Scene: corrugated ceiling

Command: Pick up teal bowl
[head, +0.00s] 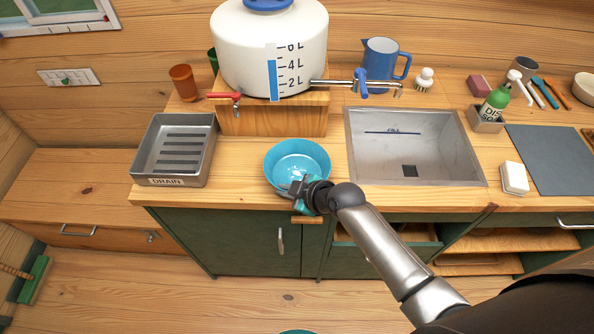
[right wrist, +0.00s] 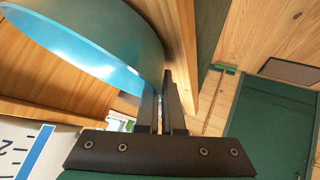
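The teal bowl (head: 297,160) is at the front edge of the wooden counter, between the drain tray and the sink. My right gripper (head: 296,188) is at the bowl's near rim. In the right wrist view the bowl (right wrist: 95,40) fills the upper left, and the fingers (right wrist: 162,108) are close together with the bowl's wall between them, one finger inside and one outside. The gripper looks shut on the rim. I cannot tell whether the bowl is touching the counter. My left gripper is not in view.
A grey drain tray (head: 142,160) stands left of the bowl and a metal sink (head: 440,165) right of it. Behind is a white water tank (head: 240,50) on a wooden block, with taps. A blue jug (head: 380,58) stands behind the sink. Green cabinets (head: 240,240) are below.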

